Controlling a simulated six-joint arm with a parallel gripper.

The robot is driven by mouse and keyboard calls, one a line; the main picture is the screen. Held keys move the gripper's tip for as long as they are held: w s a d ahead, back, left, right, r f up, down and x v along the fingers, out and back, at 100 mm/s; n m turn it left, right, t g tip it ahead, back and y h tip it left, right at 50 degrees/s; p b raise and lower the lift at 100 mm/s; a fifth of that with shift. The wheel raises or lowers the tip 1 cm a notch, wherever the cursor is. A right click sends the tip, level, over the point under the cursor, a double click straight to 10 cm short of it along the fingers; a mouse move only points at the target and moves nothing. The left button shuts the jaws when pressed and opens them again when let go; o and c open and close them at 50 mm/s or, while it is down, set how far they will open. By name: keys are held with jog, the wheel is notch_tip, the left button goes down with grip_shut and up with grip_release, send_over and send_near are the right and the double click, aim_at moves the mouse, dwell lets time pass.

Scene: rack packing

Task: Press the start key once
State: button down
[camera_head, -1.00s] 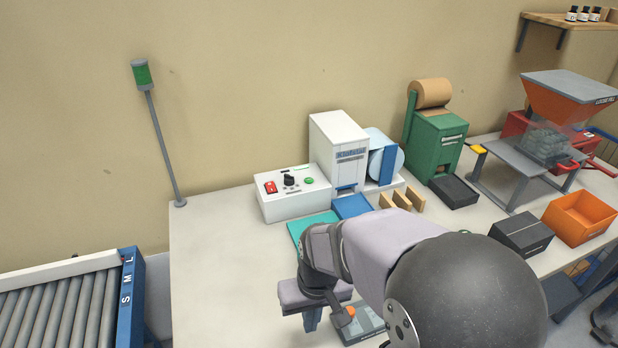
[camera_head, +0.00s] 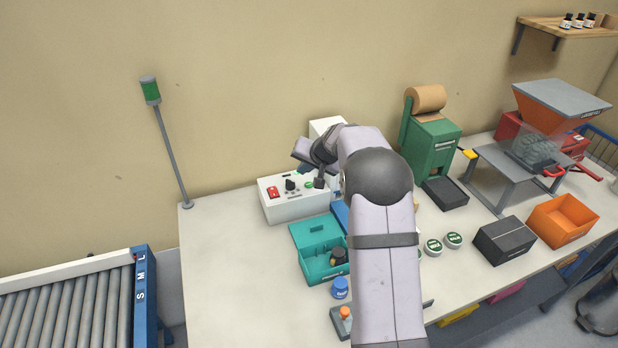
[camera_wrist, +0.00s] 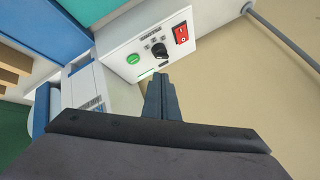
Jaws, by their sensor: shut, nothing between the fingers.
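The white control box (camera_head: 296,207) stands at the back of the table, left of the white machine. Its top has a round green button (camera_head: 309,184), which I take for the start key, a black knob (camera_head: 291,185) and a red rocker switch (camera_head: 272,192). In the wrist view the green button (camera_wrist: 133,59) lies just beyond and left of my fingertips (camera_wrist: 158,78), with the black knob (camera_wrist: 159,50) straight beyond them. My gripper (camera_head: 320,185) is shut and empty, close to the box's green-button end. I cannot tell whether it touches the button.
My arm hides most of the white machine (camera_head: 322,125). An open teal box (camera_head: 312,268), a blue jar (camera_head: 340,288) and white-and-green tins (camera_head: 433,247) stand nearer. A green paper-roll dispenser (camera_head: 430,145) is to the right. The table's left part (camera_head: 235,270) is clear.

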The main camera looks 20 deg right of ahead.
jog(key=shift+m+t, duration=0.5)
jog(key=shift+t, duration=0.1)
jog(key=w+d, duration=0.1)
jog(key=w+d+r, duration=0.1)
jog(key=w+d+r+p, duration=0.1)
jog(key=w, duration=0.1)
jog(key=shift+d, duration=0.35)
jog(key=shift+f, duration=0.15)
jog(key=b, duration=0.5)
send_over(309, 185)
jog(key=f, duration=0.7)
jog(key=shift+s+d+f, duration=0.1)
jog(key=shift+s+d, duration=0.05)
jog(key=shift+s, duration=0.25)
jog(key=shift+f+b, duration=0.75)
jog(key=shift+b, duration=0.25)
